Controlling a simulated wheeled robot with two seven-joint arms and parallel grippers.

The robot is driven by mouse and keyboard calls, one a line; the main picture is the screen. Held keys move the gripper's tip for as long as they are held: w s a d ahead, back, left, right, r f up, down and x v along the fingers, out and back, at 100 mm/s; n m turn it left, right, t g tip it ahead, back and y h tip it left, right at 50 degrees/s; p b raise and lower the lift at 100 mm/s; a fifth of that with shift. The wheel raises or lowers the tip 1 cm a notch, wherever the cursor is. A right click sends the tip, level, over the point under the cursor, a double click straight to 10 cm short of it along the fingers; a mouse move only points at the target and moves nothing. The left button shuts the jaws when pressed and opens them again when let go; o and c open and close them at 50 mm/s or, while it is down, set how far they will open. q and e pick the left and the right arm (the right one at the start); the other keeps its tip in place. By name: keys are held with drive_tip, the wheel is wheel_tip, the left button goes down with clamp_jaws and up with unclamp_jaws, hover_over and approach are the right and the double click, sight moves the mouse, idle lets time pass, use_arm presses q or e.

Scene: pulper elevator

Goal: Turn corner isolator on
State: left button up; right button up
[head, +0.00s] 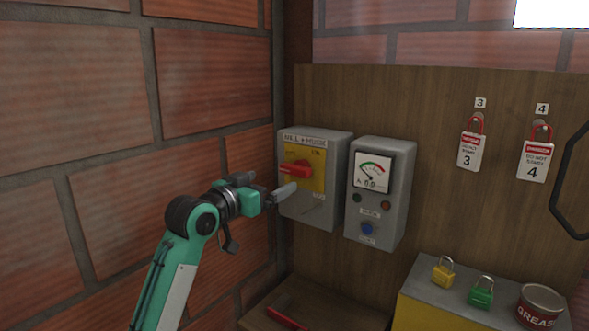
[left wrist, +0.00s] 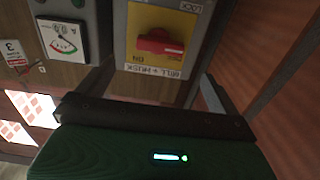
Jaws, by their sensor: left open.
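The corner isolator (head: 325,188) is a grey box on the wooden board beside the brick corner, with a yellow plate and a red handle (head: 293,170). The handle lies roughly sideways across the plate, slightly tilted; ON is printed at the plate's upper right in the head view. In the left wrist view the red handle (left wrist: 160,42) shows upside down, ahead of the fingers. My left gripper (head: 283,193) is open and empty, in front of the isolator's lower left and just below the handle. I see no clear contact with the handle. My right gripper is not in view.
A grey meter box (head: 382,190) with a blue button stands close right of the isolator. Tags 3 (head: 469,150) and 4 (head: 534,160) hang further right. A yellow padlock (head: 443,272), green padlock (head: 481,292) and grease tin (head: 540,303) stand lower right. The brick wall (head: 70,190) is close left.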

sight(292, 171)
use_arm(q)
drive_tip(key=p+x, duration=0.1)
drive_tip(key=x, duration=0.4)
drive_tip(key=shift+w+d+r+p, duration=0.15)
drive_tip(key=shift+p, duration=0.15)
drive_tip(key=p+x, duration=0.1)
drive_tip(key=x, duration=0.3)
drive_tip(key=shift+w+d, duration=0.15)
drive_tip(key=shift+w, duration=0.1)
drive_tip(key=shift+w+d+f+p, duration=0.2)
drive_tip(key=shift+w+d+p, duration=0.15)
drive_tip(key=shift+w+p, duration=0.1)
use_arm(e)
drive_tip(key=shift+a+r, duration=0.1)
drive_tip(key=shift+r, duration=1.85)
use_arm(q)
drive_tip(key=c, duration=1)
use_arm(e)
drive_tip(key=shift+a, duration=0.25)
